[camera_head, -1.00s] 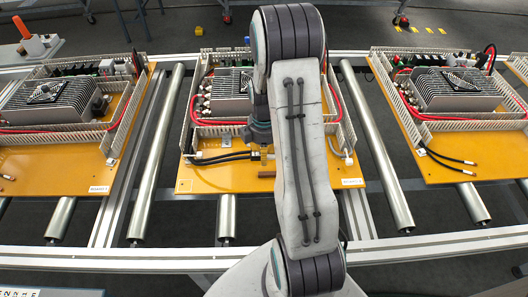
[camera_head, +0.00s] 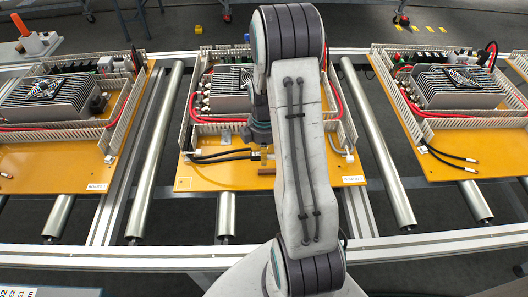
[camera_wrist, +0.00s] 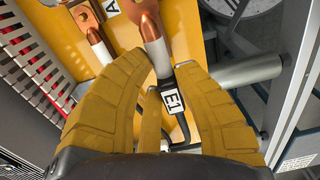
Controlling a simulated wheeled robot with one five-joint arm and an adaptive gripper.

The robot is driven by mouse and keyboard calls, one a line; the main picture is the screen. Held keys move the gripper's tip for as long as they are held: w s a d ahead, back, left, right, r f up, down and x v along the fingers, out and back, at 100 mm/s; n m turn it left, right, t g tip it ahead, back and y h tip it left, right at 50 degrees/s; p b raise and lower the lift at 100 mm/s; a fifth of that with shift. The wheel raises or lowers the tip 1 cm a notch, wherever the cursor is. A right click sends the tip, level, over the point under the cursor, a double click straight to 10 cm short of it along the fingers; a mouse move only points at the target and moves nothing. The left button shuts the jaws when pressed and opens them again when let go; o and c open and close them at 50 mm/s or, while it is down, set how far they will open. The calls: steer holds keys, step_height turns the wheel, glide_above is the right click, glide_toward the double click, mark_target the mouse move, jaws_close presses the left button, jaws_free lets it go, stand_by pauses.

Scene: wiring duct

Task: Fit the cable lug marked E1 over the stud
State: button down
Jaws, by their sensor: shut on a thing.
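In the wrist view, the cable lug marked E1 (camera_wrist: 153,35) has a copper-coloured front and a silver barrel. Its black cable carries a white E1 tag (camera_wrist: 172,101). My gripper (camera_wrist: 163,72) has yellow ribbed fingers and is shut on this lug, whose copper end points up the picture. A second copper-and-silver lug (camera_wrist: 97,42) lies to its left, near a tag with a letter A (camera_wrist: 111,8). In the head view, my gripper (camera_head: 262,154) is low over the front of the middle yellow board (camera_head: 215,178), partly hidden by my arm. I cannot make out the stud.
Two black cables (camera_head: 222,156) run along the middle board towards my gripper. A small brown block (camera_head: 266,171) lies just in front. Slotted duct walls (camera_head: 187,125) and a finned heatsink (camera_head: 228,93) stand behind. Similar boards lie left (camera_head: 40,165) and right (camera_head: 440,155), with rollers (camera_head: 156,150) between.

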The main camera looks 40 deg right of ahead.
mark_target(264, 169)
steer(key=shift+f+b, duration=1.7)
steer(key=shift+f, duration=0.5)
steer(key=shift+p, duration=0.35)
steer(key=shift+f+b, duration=0.9)
steer(key=shift+b, duration=0.5)
stand_by(1.9)
steer(key=c, duration=1)
jaws_free()
steer(key=shift+r, duration=0.1)
step_height(264, 169, up, 12)
steer(key=shift+w+f, duration=0.1)
steer(key=shift+w, duration=0.05)
steer(key=shift+d+r, duration=0.1)
steer(key=shift+r, duration=0.1)
